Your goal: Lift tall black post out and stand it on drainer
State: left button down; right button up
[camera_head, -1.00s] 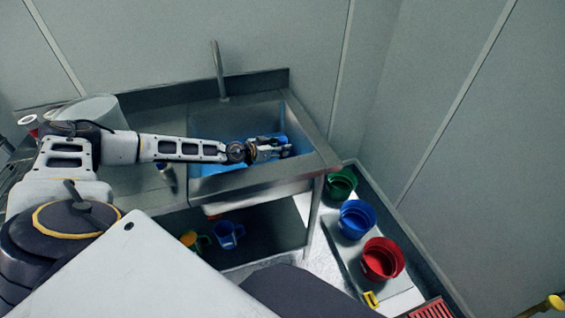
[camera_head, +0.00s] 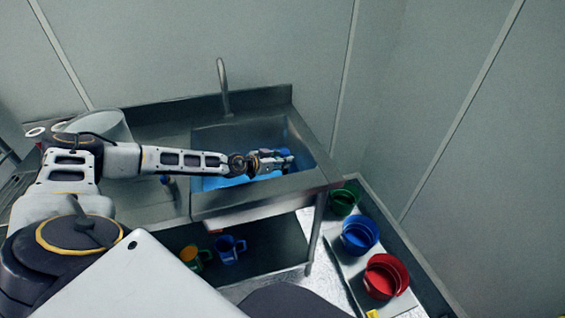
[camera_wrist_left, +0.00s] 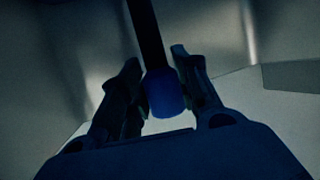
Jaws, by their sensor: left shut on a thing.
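My left gripper (camera_head: 285,160) is low inside the steel sink (camera_head: 250,132). In the left wrist view its two fingers (camera_wrist_left: 156,66) are closed around a tall black post (camera_wrist_left: 147,28) with a blue end (camera_wrist_left: 165,95). The blue end lies between the fingers, and the black shaft runs up out of the picture. In the head view the gripper hides most of the post. The drainer (camera_head: 155,128) is the flat steel top left of the sink, partly behind my left arm. My right gripper is not in view.
A tap (camera_head: 223,88) rises behind the sink. Blue material (camera_head: 222,182) shows in the basin. A large pale pot (camera_head: 100,122) stands at the drainer's far left. Green, blue and red (camera_head: 386,276) containers stand at right.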

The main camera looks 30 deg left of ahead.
aim_at(282, 152)
pick_arm(q)
jog(key=shift+r, duration=0.55)
jog(key=shift+r+p, duration=0.65)
jog(key=shift+r, duration=0.3)
notch_tip(282, 152, up, 3)
jog(key=shift+p, duration=0.8)
jog(key=shift+r, duration=0.4)
jog(key=shift+r+p, duration=0.8)
jog(key=shift+r, duration=0.2)
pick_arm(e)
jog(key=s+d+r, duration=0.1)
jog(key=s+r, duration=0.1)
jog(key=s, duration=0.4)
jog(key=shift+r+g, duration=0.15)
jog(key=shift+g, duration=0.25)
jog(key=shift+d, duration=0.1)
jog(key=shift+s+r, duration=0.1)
